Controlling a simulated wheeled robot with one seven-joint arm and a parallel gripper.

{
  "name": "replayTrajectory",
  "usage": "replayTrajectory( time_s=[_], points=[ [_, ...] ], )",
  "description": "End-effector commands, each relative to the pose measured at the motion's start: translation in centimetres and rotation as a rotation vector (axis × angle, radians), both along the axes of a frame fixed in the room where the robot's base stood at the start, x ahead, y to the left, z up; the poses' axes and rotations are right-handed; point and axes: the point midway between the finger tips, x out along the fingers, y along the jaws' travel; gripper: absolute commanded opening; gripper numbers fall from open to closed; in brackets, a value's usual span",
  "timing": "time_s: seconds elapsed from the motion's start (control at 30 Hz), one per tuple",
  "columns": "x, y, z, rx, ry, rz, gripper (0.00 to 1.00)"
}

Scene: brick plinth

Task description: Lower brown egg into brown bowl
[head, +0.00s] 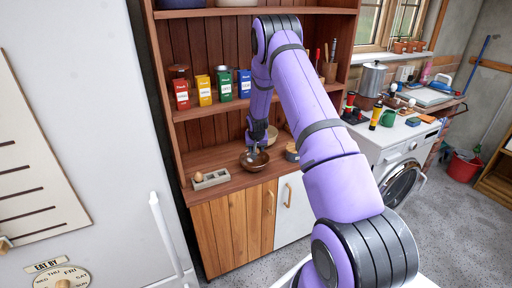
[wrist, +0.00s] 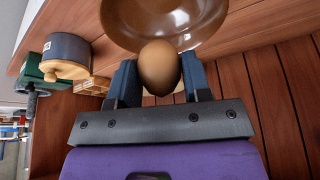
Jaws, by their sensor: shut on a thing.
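The brown egg (wrist: 159,68) sits between the two dark fingers of my gripper (wrist: 160,80) in the wrist view, and the fingers are shut on it. The brown bowl (wrist: 205,14) is glossy and shows just past the egg at the top of the wrist view. In the head view the brown bowl (head: 255,162) stands on the wooden counter, and my gripper (head: 257,147) points down over it. The held egg cannot be made out in the head view. Whether the egg touches the bowl is unclear.
A grey holder (head: 211,180) with another egg (head: 198,176) lies left of the bowl. A blue-grey pot (head: 292,152) stands to the right, and a pale bowl (head: 271,134) behind. Coloured tins (head: 224,85) line the shelf above.

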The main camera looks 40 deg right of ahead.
Motion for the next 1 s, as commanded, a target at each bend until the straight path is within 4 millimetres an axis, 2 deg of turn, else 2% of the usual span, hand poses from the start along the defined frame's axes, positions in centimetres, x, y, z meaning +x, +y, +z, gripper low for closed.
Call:
replayTrajectory(
  time_s=[1.0],
  points=[
    [0.0,0.0,-4.0,-0.001,-0.001,0.000,0.37]
  ],
)
